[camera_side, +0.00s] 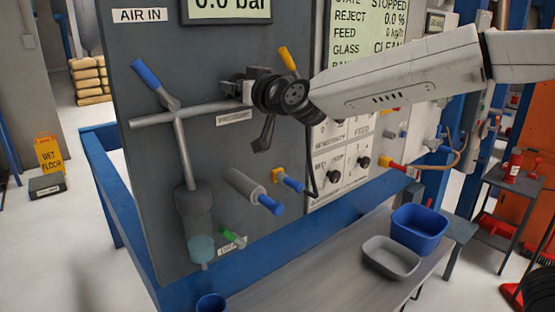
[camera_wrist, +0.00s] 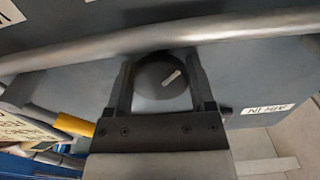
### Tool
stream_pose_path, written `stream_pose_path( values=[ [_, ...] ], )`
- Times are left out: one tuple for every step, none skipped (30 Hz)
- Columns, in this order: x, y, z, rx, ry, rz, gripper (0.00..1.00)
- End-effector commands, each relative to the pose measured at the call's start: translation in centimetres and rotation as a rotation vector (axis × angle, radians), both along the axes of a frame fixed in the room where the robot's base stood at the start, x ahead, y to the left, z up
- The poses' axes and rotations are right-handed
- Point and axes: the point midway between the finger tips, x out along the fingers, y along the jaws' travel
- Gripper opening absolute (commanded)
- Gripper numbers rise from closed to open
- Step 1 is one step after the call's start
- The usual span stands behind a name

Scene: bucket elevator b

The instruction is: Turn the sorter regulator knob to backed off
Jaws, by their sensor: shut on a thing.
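In the wrist view, a round dark grey knob (camera_wrist: 158,80) with a pale pointer line sits between the two fingers of my gripper (camera_wrist: 160,85). The fingers are shut on its sides. The pointer line slants up to the right in this view. In the side view, my gripper (camera_side: 247,88) reaches the grey panel at the right end of the horizontal pipe, above a small label plate (camera_side: 234,117). The knob is hidden there by my gripper and wrist. The label's text is too small to read.
A silver pipe (camera_wrist: 230,32) runs close past the fingertips. A blue-handled valve (camera_side: 147,75) stands at left, and a yellow handle (camera_side: 287,58) is just beside my wrist. The display (camera_side: 226,8) reads 0.0 bar. A blue bin (camera_side: 420,228) and grey tray (camera_side: 390,262) sit on the bench below.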

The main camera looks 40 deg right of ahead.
Motion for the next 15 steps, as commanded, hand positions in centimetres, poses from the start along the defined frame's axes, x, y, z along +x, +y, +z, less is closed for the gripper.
stream_pose_path(
  values=[
    [-0.02, 0.02, -0.12, 0.0, 0.003, 0.001, 0.11],
    [-0.02, 0.02, -0.12, 0.0, 0.003, 0.001, 0.11],
    [-0.02, 0.02, -0.12, 0.0, 0.003, 0.001, 0.11],
    [-0.02, 0.02, -0.12, 0.001, 0.003, 0.001, 0.11],
    [-0.02, 0.02, -0.13, 0.001, 0.003, 0.001, 0.8],
    [-0.02, 0.02, -0.12, 0.001, 0.003, 0.001, 0.92],
    [-0.02, 0.02, -0.12, 0.001, 0.003, 0.001, 1.0],
    [-0.01, 0.01, -0.11, 0.001, 0.002, 0.0, 1.0],
    [-0.01, 0.01, -0.1, 0.001, 0.002, 0.0, 1.0],
    [-0.01, 0.01, -0.09, 0.001, 0.002, 0.0, 1.0],
    [-0.01, 0.01, -0.08, 0.001, 0.002, 0.0, 1.0],
    [-0.01, 0.01, -0.07, 0.001, 0.002, 0.0, 1.0],
    [-0.01, 0.01, -0.06, 0.002, 0.001, 0.0, 1.0],
    [-0.02, 0.01, -0.06, 0.002, 0.001, 0.0, 1.0],
    [-0.04, 0.01, -0.05, 0.002, 0.001, 0.0, 1.0]
  ],
)
